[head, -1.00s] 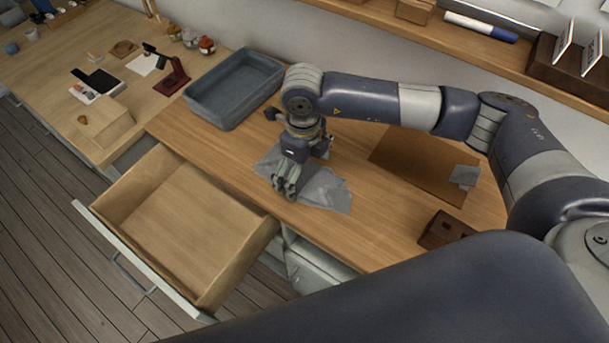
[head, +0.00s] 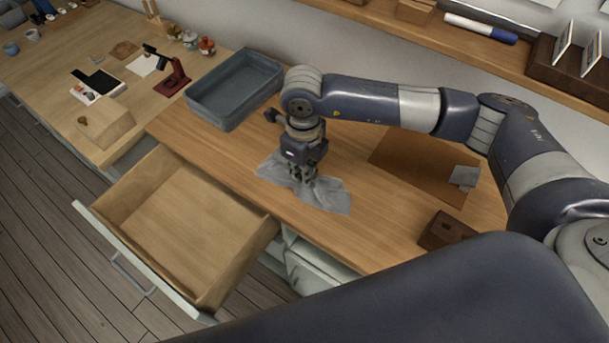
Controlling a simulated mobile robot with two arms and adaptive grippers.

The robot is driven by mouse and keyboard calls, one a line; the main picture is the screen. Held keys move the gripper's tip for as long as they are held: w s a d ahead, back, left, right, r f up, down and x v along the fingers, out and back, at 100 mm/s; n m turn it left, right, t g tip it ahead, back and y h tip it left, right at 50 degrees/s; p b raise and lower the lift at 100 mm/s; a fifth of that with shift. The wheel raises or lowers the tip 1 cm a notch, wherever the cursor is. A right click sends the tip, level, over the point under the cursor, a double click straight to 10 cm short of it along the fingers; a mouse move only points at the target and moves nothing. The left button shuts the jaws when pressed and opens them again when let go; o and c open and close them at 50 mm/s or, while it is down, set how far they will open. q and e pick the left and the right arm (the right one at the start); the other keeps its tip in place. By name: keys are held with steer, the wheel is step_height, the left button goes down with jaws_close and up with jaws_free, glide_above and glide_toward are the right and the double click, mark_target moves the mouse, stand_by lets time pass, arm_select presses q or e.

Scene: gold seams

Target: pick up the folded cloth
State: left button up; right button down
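The folded cloth (head: 329,195) is a crumpled grey piece lying on the wooden worktop, close to its front edge. My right gripper (head: 303,177) points down onto the middle of the cloth, and the cloth shows on both sides of it. The fingers are small and dark here, and their tips merge with the cloth. I cannot tell whether they are closed on it. The cloth appears to rest on the worktop. My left gripper is not in view.
An open, empty wooden drawer (head: 190,225) juts out in front of the worktop (head: 380,235). A grey-blue tray (head: 235,90) stands behind left. A brown mat (head: 415,165) with a small grey piece (head: 464,177) lies to the right, near a dark wooden block (head: 446,230). A shelf (head: 440,42) runs behind.

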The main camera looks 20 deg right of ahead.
steer(key=shift+r, duration=0.1)
steer(key=shift+r, duration=0.25)
step_height(320, 180, up, 2)
steer(key=shift+r+b, duration=0.2)
steer(key=shift+b, duration=0.55)
steer(key=shift+s+a+r, duration=0.2)
steer(key=shift+s+a, duration=0.1)
steer(key=shift+a, duration=0.35)
steer(key=s+a+r+b, duration=0.1)
steer(key=s+a+b, duration=0.2)
steer(key=a, duration=1)
steer(key=s, duration=0.3)
steer(key=shift+a+r+b, duration=0.15)
steer(key=shift+r+b, duration=0.2)
steer(key=shift+b, duration=0.05)
